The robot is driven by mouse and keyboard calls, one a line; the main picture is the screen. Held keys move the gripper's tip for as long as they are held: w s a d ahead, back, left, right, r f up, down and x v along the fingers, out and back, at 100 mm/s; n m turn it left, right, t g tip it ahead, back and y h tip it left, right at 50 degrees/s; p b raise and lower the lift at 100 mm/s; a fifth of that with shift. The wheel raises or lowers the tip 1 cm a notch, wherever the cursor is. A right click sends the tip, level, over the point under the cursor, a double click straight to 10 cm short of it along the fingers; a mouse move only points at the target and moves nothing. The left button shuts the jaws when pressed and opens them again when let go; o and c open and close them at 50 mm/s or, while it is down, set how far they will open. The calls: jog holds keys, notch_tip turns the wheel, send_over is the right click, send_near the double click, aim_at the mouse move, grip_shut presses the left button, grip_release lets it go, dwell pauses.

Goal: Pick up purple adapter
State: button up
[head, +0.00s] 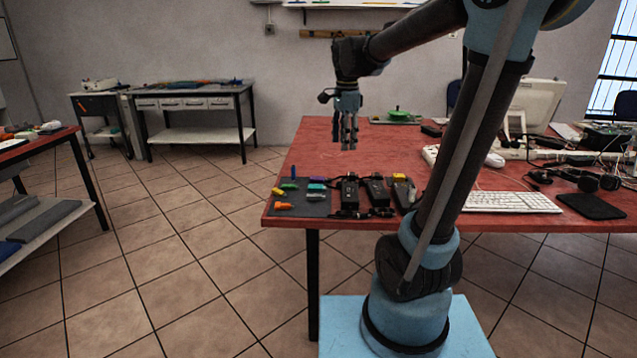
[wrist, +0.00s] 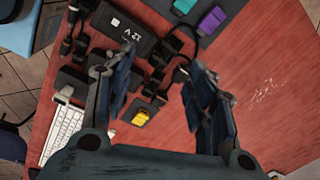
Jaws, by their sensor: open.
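The purple adapter (head: 317,180) is a small block on a dark grey mat (head: 300,211) at the table's front left corner. In the wrist view the purple adapter (wrist: 212,20) shows near the top edge, right of centre, on the mat beside a teal piece. My gripper (head: 346,144) hangs above the table, pointing down, behind and to the right of the mat in the head view. In the wrist view my gripper (wrist: 163,60) has its fingers spread apart with nothing between them. The adapter lies beyond the fingertips, clear of them.
Several other coloured pieces, including a teal one (head: 317,187) and an orange one (head: 283,206), share the mat. Black power bricks (head: 349,192) with cables lie right of it. A yellow piece (wrist: 140,117) sits on one brick. A white keyboard (head: 510,202) is further right.

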jog(key=w+a+r+m, duration=0.1)
jog(key=w+a+m, duration=0.3)
jog(key=w+a, duration=0.4)
send_over(318, 178)
jog(key=shift+m+g, duration=0.3)
jog(key=shift+m, duration=0.1)
jog(key=f, duration=0.8)
jog(key=w+f, duration=0.1)
jog(key=f, duration=0.3)
jog(key=shift+s+f, duration=0.2)
jog(key=shift+f, duration=1.1)
jog(key=shift+s+f, duration=0.2)
jog(key=shift+f, duration=1.1)
jog(key=c, duration=1.2)
jog(key=shift+r, duration=0.1)
notch_tip(318, 178, up, 10)
jog(key=shift+f, duration=0.1)
